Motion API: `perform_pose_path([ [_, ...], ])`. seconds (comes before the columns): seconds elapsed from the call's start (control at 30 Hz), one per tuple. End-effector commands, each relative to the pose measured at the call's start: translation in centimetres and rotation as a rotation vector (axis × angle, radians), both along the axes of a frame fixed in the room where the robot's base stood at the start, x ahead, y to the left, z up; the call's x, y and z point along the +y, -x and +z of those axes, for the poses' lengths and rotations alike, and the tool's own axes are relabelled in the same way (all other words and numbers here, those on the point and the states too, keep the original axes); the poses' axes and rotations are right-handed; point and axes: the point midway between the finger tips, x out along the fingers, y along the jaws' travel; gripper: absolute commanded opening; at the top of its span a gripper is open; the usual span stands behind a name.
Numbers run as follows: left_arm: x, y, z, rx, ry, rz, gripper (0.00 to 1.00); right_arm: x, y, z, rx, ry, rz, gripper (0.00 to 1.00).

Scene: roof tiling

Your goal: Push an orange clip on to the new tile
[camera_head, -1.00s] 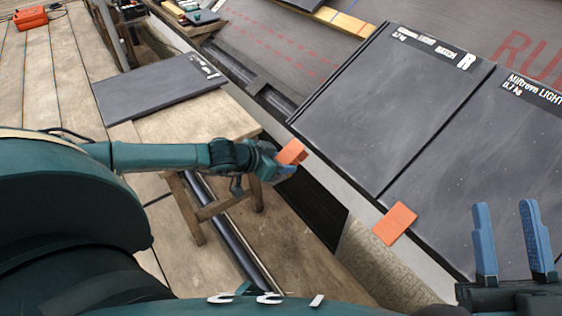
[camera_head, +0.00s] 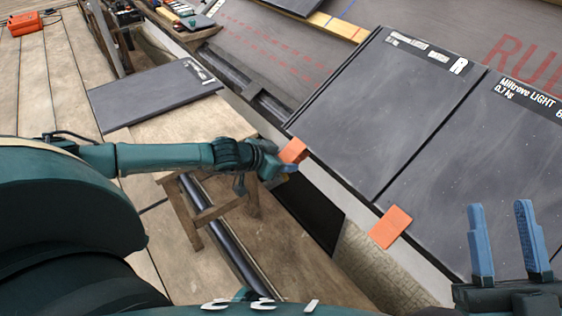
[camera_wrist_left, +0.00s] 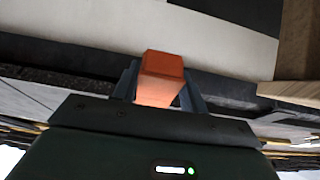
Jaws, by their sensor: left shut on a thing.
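My left gripper (camera_head: 284,168) is shut on an orange clip (camera_head: 294,151), held near the lower left corner of a dark roof tile marked R (camera_head: 385,115). In the left wrist view the clip (camera_wrist_left: 160,76) sits between the two fingers; I cannot tell whether it touches the tile. A second orange clip (camera_head: 390,227) sits on the lower edge at the joint between that tile and the tile to its right (camera_head: 480,170). My right gripper (camera_head: 505,243) is open and empty at the lower right, in front of the right tile.
A loose dark tile (camera_head: 155,95) lies on a wooden trestle table (camera_head: 190,130) at the left. An orange case (camera_head: 27,22) stands on the plank deck at the far left. Tools lie at the top. A dark gap opens below the roof edge.

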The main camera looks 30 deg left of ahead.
Motion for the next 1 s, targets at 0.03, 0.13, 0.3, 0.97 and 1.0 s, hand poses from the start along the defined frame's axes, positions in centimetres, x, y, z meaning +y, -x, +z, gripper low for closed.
perform_pose_path([
  [0.03,-0.03,-0.06,0.06,0.000,0.000,0.000,0.02,0.00,0.00,0.01,0.000,0.000,0.000,0.36],
  [0.13,-0.03,-0.07,0.05,0.000,0.000,0.000,0.02,0.00,0.00,0.00,0.000,0.000,0.000,0.36],
  [0.3,-0.02,-0.05,0.04,0.000,0.000,0.000,0.02,0.00,0.01,-0.02,0.000,0.000,0.000,0.36],
  [0.97,-0.37,-0.82,0.55,-0.001,-0.001,-0.001,0.02,0.00,0.00,0.07,0.002,0.000,0.000,0.36],
  [1.0,-0.40,-0.88,0.60,-0.001,-0.001,-0.001,0.02,0.01,0.00,0.07,0.002,0.000,0.000,0.36],
])
